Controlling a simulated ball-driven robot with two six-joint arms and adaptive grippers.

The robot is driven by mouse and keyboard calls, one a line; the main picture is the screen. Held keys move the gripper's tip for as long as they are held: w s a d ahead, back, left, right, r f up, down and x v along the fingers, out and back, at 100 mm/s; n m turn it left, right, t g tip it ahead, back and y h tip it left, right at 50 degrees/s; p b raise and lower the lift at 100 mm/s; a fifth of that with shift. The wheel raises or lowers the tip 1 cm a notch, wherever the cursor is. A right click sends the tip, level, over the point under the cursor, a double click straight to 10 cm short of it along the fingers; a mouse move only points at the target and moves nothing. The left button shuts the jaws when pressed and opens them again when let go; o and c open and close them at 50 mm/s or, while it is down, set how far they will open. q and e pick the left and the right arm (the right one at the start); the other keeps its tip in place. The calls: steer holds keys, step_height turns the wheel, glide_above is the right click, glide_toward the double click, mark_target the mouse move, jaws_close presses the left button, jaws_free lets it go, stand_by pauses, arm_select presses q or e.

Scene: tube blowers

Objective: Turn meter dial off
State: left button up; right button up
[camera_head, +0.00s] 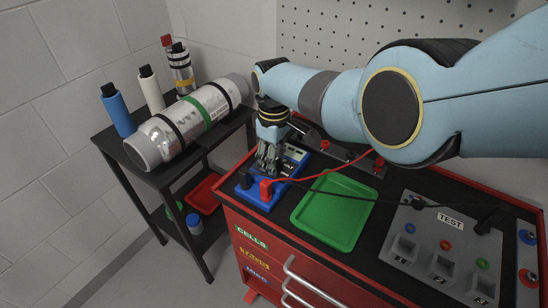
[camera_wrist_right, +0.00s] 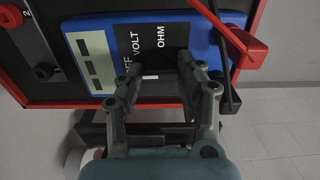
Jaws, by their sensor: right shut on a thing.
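The blue meter (camera_head: 254,195) lies on the black top of the red cabinet, and my right gripper (camera_head: 266,170) is over it. In the right wrist view the meter (camera_wrist_right: 230,18) shows a pale display (camera_wrist_right: 88,45) and the labels VOLT, OHM and a partly covered OFF. My right gripper (camera_wrist_right: 160,75) has its fingers on either side of the dark dial (camera_wrist_right: 184,65) and is shut on it. The fingers hide much of the dial, so its exact setting is unclear. My left gripper is not in view.
A red plug (camera_head: 266,189) with a red lead and a black lead runs from the meter to the right. A green tray (camera_head: 335,212) lies beside it, and a grey TEST panel (camera_head: 441,247) is at right.

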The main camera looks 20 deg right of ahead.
steer(key=o, duration=1.2)
steer(key=shift+c, duration=0.2)
step_height(320, 180, up, 12)
